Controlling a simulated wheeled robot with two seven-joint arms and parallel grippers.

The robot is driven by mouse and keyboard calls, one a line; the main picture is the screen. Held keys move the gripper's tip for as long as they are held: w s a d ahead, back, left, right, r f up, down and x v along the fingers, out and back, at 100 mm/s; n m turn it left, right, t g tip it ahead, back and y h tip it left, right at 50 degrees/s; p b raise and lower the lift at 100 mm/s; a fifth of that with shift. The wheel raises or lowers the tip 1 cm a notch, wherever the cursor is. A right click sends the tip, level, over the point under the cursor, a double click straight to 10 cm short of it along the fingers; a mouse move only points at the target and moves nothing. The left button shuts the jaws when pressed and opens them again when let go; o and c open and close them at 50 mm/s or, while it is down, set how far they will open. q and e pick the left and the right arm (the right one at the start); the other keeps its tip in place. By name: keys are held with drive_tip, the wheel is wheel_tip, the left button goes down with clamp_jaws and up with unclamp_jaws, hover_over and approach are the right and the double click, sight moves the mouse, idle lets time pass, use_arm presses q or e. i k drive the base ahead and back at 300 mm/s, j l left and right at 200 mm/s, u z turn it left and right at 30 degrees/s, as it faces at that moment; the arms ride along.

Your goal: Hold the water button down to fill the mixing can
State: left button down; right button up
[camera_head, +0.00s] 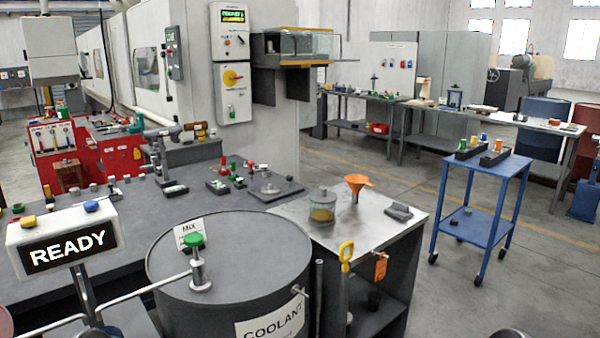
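A white control box (62,240) with a lit READY display stands at the lower left. On its top are a yellow button (28,222) and a blue button (91,206). No label shows which is for water. A dark barrel (225,260) marked COOLANT stands to its right, with a green-knobbed valve (194,250) and a metal pipe running left. A clear container with yellowish content (322,208) stands on the metal-topped bench; I cannot tell whether it is the mixing can. Neither of my grippers can be made out.
An orange funnel (357,185) and a grey block (398,212) are on the metal bench top (390,233). A dark workbench (130,215) with fittings lies behind the barrel. A blue cart (485,195) stands right. Floor between bench and cart is clear.

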sight(91, 205)
drive_tip(key=u, duration=1.3)
